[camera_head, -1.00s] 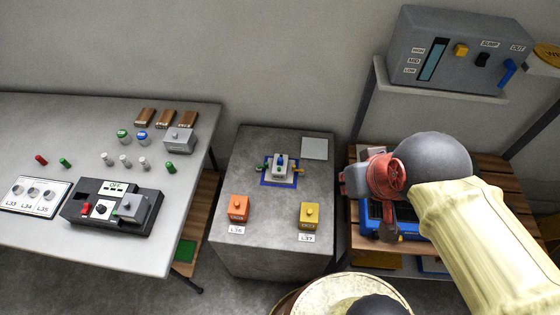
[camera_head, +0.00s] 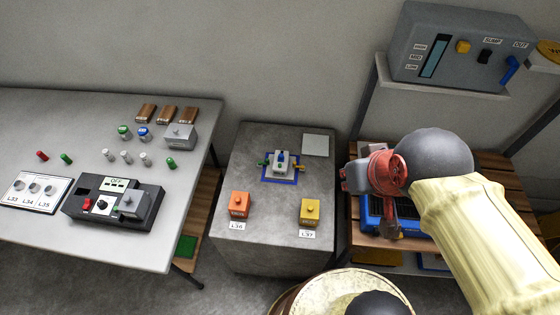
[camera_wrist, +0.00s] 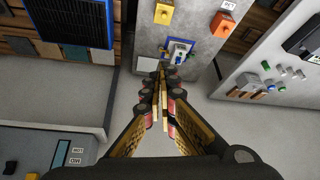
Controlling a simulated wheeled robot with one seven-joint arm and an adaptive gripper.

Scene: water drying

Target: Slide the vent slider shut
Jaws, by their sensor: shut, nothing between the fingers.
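I cannot pick out the vent slider for certain in either view. A blue-framed unit with a dark ribbed panel (camera_head: 376,208) stands on the wooden shelf at the right, partly hidden by my arm. The same dark panel (camera_wrist: 75,20) shows at the upper left of the wrist view. My gripper (camera_wrist: 164,78) is shut and empty in the wrist view. In the head view my wrist hangs in front of the blue unit, and whether the fingertips touch anything is unclear.
A grey stand (camera_head: 270,220) holds a small fixture on a blue square (camera_head: 282,167), an orange block (camera_head: 239,203) and a yellow block (camera_head: 310,211). A table (camera_head: 40,120) with controls is at the left. A grey control box (camera_head: 455,50) sits above the shelf.

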